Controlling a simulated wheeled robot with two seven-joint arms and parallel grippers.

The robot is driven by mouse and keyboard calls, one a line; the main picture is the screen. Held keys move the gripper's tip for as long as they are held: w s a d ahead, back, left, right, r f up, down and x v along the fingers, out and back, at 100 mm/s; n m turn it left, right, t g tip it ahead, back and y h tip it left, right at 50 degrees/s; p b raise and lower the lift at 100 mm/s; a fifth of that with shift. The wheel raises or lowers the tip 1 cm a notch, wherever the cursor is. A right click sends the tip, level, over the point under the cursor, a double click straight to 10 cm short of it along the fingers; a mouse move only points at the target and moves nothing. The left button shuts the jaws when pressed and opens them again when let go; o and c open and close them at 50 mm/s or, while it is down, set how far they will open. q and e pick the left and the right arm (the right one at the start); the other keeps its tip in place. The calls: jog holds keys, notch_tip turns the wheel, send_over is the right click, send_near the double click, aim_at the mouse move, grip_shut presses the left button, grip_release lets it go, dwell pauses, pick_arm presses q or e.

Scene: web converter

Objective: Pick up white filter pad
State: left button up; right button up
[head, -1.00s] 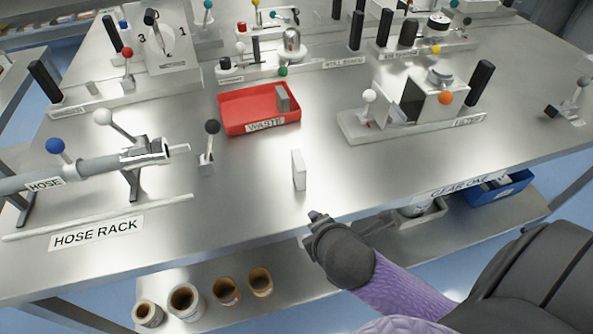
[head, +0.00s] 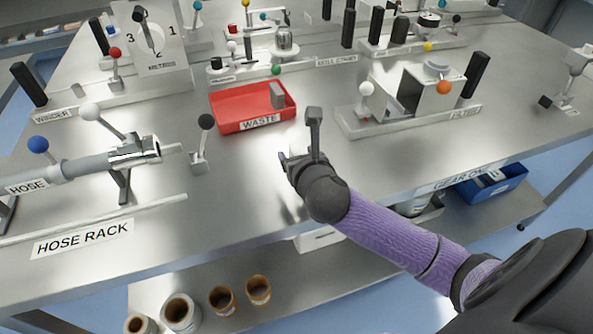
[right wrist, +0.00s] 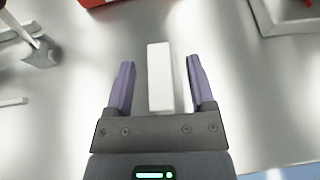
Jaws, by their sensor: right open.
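The white filter pad (right wrist: 160,78) is a small white upright block on the metal bench. In the right wrist view it lies between the two purple fingers of my right gripper (right wrist: 160,90), with a gap on each side. In the head view my right gripper (head: 298,150) reaches over the bench just in front of the red waste bin and hides almost all of the pad. My right gripper is open and holds nothing. My left gripper is not in view.
The red waste bin (head: 232,125) holds a grey pad (head: 277,95). The filter housing (head: 425,95) stands to the right, the hose rack (head: 83,238) to the left. A small ball-topped lever (head: 200,150) stands left of my gripper.

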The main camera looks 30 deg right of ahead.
jog(key=shift+w+d+f, duration=0.25)
jog(key=shift+w, duration=0.4)
grip_shut()
